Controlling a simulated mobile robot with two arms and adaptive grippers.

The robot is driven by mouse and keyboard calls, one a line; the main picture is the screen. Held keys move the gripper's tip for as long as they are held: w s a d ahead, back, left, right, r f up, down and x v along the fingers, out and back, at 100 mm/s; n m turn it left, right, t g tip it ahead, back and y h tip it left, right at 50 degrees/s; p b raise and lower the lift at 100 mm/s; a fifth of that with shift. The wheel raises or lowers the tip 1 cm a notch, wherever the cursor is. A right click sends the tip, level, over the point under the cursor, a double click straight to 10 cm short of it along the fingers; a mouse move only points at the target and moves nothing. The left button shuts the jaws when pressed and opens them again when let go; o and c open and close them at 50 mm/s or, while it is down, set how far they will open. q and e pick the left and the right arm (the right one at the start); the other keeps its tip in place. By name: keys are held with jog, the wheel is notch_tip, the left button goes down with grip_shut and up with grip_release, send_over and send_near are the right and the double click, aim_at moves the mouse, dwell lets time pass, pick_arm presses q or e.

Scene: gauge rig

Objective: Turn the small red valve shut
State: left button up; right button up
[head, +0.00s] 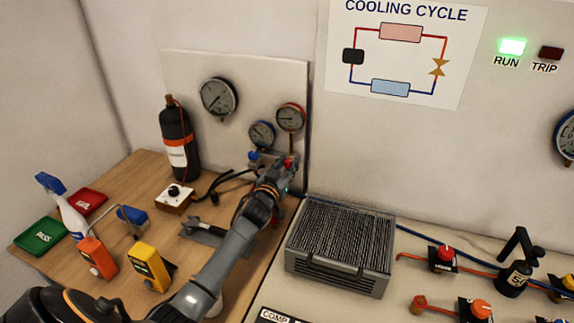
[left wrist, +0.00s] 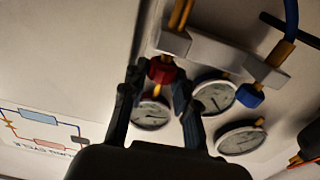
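The small red valve (left wrist: 161,70) is a red knob on the gauge manifold (left wrist: 222,55), below the gauges on the back panel. In the head view only a bit of red (head: 289,161) shows above my gripper. My left gripper (head: 286,166) reaches up to the manifold. In the left wrist view its two fingers (left wrist: 160,84) lie on either side of the red knob, close against it, and look shut on it. The blue knob (left wrist: 250,95) beside it is free; it also shows in the head view (head: 253,156). My right gripper is out of view.
Gauges (head: 290,117) sit just above the manifold. A black bottle (head: 178,140) stands left, with black hoses (head: 226,180) near my arm. A grey finned unit (head: 342,245) stands right of my forearm. Several tools and trays lie on the wooden bench (head: 143,172).

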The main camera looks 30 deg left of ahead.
pick_arm(q)
grip_shut()
jog(key=m+h, duration=0.1)
jog(key=h, duration=0.1)
jog(key=m+h+p, duration=0.1)
jog(key=h, duration=0.1)
jog(key=m+h, duration=0.1)
jog(key=m, duration=0.1)
jog(key=shift+a+r+h, duration=0.1)
jog(key=shift+a+h, duration=0.25)
jog(key=shift+h, duration=0.05)
jog(key=shift+a+m+h+b, duration=0.1)
jog(key=shift+m+h+b, duration=0.35)
jog(key=shift+m+h, duration=0.65)
jog(key=shift+n+h, duration=0.3)
jog(key=o, duration=0.7)
grip_release()
jog(key=shift+s, duration=0.1)
